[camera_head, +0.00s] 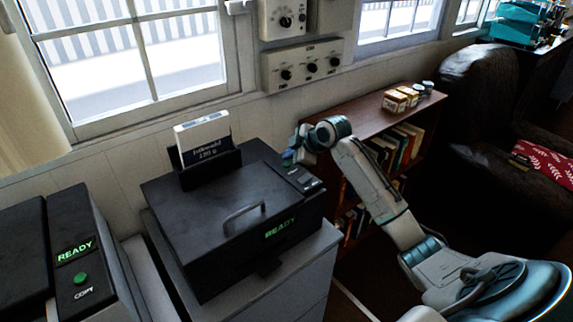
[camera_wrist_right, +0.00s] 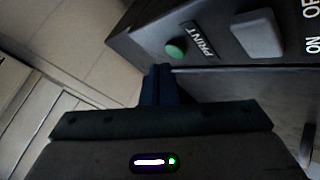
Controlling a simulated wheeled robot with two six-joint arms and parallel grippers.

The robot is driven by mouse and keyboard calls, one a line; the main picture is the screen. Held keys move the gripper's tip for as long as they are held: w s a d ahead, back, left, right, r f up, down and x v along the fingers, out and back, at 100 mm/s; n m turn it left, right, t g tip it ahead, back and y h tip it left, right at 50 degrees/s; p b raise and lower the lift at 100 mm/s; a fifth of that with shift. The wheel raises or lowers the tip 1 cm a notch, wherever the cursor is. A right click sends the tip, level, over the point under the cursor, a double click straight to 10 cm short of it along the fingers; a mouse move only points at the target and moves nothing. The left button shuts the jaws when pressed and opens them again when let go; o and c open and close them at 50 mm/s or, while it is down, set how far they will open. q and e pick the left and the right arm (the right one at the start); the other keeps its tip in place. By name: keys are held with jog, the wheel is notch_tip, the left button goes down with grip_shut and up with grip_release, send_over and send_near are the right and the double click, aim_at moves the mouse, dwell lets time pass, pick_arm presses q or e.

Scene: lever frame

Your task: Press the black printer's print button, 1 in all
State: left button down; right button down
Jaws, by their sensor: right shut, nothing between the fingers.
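The black printer (camera_head: 225,225) stands on a grey cabinet, with a lid handle, a green READY display and white paper in its rear holder. In the right wrist view, a round green button (camera_wrist_right: 176,48) sits beside the label PRINT on the printer's panel. My right gripper (camera_head: 290,157) is at the printer's far right corner, by the panel (camera_head: 303,180). In the wrist view its shut, empty fingertips (camera_wrist_right: 158,70) are just below the green button in the picture; I cannot tell whether they touch the printer. My left gripper is not in view.
A grey rocker switch (camera_wrist_right: 258,33) marked ON and OFF lies right of the PRINT label. A second black machine (camera_head: 75,245) at the left has a green COPY button (camera_head: 81,279). A wall box with knobs (camera_head: 302,65) hangs behind. A bookshelf (camera_head: 385,125) stands to the right.

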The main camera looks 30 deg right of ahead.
jog(key=shift+f, duration=0.15)
jog(key=shift+f, duration=0.25)
